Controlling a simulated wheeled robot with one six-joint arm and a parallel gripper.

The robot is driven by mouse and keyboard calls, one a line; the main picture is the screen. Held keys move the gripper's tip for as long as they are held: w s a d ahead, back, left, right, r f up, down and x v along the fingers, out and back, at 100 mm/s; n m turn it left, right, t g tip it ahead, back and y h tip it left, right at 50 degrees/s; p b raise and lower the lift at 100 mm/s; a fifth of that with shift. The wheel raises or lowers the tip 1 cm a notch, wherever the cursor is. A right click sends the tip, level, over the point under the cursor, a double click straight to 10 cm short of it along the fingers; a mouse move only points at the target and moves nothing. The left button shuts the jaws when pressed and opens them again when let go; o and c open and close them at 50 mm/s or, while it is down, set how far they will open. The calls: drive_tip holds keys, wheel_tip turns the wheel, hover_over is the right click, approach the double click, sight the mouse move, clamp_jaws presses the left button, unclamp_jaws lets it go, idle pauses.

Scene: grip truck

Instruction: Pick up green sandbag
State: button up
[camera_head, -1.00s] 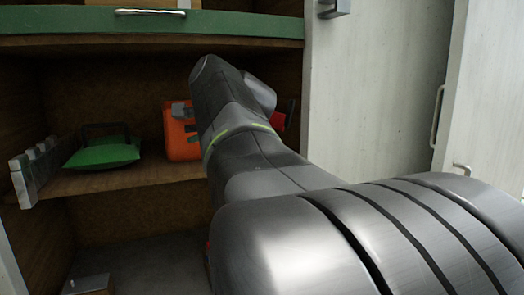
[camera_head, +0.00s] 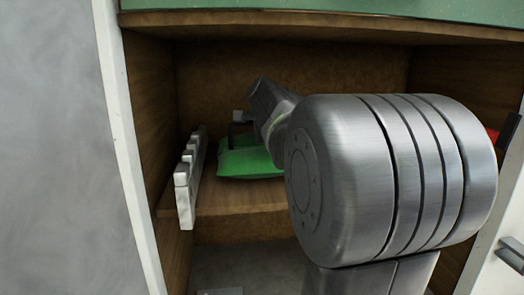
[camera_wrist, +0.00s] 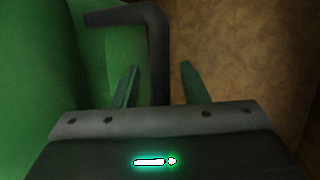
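The green sandbag (camera_head: 245,163) lies on the wooden shelf inside the cabinet, its right part hidden behind my arm. In the wrist view the sandbag (camera_wrist: 35,95) fills the left side, and its dark handle (camera_wrist: 157,45) bends down between my fingers. My gripper (camera_wrist: 158,78) is open, with one finger on each side of the handle. In the head view my arm mostly hides the gripper.
A pale notched rack (camera_head: 187,180) stands just left of the sandbag. The cabinet's left wall (camera_head: 152,110) and the green drawer front (camera_head: 330,5) above bound the space. A red object (camera_head: 493,134) shows at the right edge.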

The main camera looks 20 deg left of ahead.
drive_tip(key=shift+a, duration=0.15)
drive_tip(key=shift+c, duration=0.4)
clamp_jaws()
idle(0.7)
drive_tip(key=shift+r, duration=0.2)
